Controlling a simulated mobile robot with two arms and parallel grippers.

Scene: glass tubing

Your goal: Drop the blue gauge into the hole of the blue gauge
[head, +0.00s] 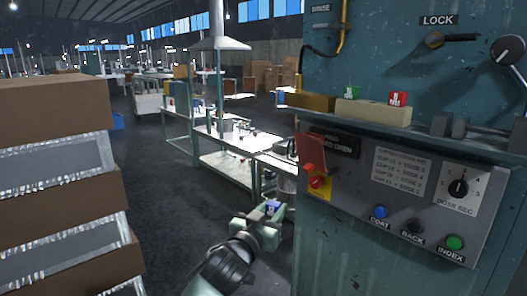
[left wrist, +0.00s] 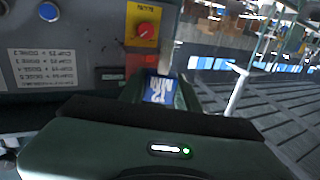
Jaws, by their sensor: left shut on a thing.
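The blue gauge (head: 273,206) is a small blue block with white markings. My left gripper (head: 263,218) is shut on it, low in front of the machine's left edge in the head view. In the left wrist view the blue gauge (left wrist: 159,90) shows between the fingers, just beyond the dark gripper body. A cream block (head: 372,112) on the machine's ledge carries a green gauge (head: 352,92) and a red gauge (head: 397,99), set apart. The hole for the blue gauge cannot be made out. My right gripper is not in view.
The teal machine's ledge also bears a brown block (head: 306,101) and grey blocks (head: 449,127). Below is a control panel (head: 395,170) with buttons; a raised red cover (head: 311,153) sticks out at its left. Stacked cartons (head: 60,205) stand left. Open floor lies between.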

